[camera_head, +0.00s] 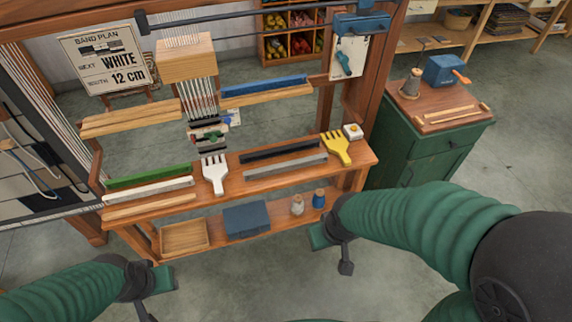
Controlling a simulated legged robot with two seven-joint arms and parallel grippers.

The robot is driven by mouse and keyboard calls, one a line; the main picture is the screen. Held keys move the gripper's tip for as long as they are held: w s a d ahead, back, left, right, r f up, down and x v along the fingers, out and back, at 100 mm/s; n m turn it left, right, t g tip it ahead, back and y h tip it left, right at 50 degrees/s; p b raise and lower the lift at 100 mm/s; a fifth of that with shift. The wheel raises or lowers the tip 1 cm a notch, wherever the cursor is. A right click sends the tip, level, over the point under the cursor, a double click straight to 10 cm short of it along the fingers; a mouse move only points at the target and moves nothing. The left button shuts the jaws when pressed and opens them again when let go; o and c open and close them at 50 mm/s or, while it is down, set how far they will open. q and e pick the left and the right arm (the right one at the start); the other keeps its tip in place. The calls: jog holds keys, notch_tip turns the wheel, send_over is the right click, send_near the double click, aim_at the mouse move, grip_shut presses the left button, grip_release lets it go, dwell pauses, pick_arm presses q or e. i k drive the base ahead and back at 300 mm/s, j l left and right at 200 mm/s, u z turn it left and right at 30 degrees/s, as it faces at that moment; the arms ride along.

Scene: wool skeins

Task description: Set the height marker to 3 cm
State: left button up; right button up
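A white card (356,43) hangs on the right upright of the wooden loom. On it is a teal piece (344,64) that looks like the height marker; any scale or figures are too small to read. My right gripper (333,245) is in front of the loom's lower right end, below and well apart from the card. My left gripper (158,284) is low at the front left, apart from the loom. I see nothing held in either gripper, and their finger gaps are unclear.
A loom shelf (290,172) carries a white comb (214,174), a yellow comb (338,148) and several bars. A sign (108,60) reads "BAND PLAN", "WHITE" and "12 cm". A blue block (360,23) sits above the card. A green cabinet (420,150) stands right of the loom.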

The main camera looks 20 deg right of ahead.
aim_at(228, 120)
jog(key=i+j+u, duration=0.25)
jog(key=i, duration=0.25)
jog(key=i+j+u, duration=0.2)
jog(key=i+j, duration=0.2)
jog(key=i, duration=0.15)
